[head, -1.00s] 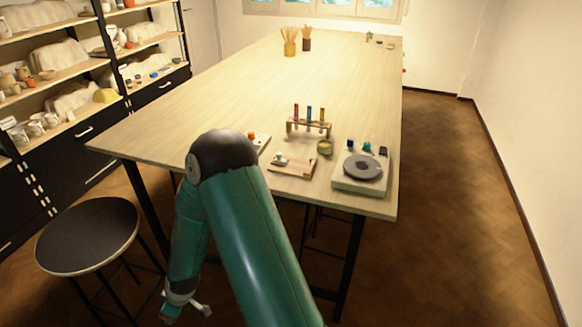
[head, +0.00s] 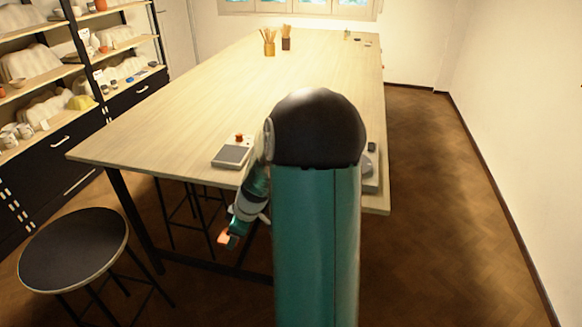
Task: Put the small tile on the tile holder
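My gripper (head: 231,236) hangs in front of the table's near edge, below the level of the top. A small orange-brown patch (head: 224,239) shows at its tip. I cannot tell whether this is a finger or a small tile in the grip, nor whether the fingers are open. I cannot make out the small tile for certain. A wooden rack with upright coloured pieces, possibly the tile holder, showed on the near right of the table earlier. My arm now hides that spot.
A grey turntable unit (head: 371,168) is mostly hidden behind my arm. Two brush pots (head: 269,48) stand far back. A black stool (head: 75,250) stands at left. The table's middle is clear.

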